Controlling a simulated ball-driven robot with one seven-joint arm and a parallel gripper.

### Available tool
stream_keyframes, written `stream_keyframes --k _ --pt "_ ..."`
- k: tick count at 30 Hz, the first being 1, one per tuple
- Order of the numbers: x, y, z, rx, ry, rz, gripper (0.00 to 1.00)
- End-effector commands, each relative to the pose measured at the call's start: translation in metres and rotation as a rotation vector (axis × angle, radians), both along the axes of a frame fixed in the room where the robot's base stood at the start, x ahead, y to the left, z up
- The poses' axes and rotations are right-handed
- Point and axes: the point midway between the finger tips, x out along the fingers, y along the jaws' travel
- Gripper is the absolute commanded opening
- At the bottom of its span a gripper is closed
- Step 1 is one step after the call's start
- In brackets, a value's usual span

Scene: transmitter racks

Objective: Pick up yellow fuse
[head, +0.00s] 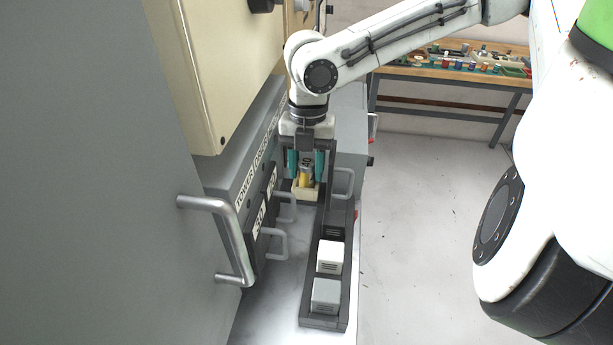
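The yellow fuse (305,178) shows between the fingers of my gripper, with a dark number marking on its upper part. Its lower end is at a small cream-coloured holder (306,194); I cannot tell whether it rests in it. My gripper (306,167) points down, with one teal-padded finger to the left of the fuse and one to the right. The pads are close to the fuse's sides, but I cannot tell whether they touch it.
A dark rail (325,321) carries a white block (330,256) and a grey block (325,295). Grey handles stand close by, and a large metal handle (240,240) sticks out of the left cabinet. A workbench (450,75) with small items stands behind. The floor at right is clear.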

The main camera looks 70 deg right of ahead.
Motion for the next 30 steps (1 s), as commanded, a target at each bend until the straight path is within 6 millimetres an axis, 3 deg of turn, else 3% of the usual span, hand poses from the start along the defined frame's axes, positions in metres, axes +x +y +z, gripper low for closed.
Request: stream_keyframes --k 12,23,30 --pt "0.0 0.0 0.0 0.0 0.0 0.0 0.02" --pt "0.0 0.0 0.006 0.0 -0.001 0.0 0.02" --pt "0.001 0.0 0.034 -0.001 -0.002 0.0 0.02"
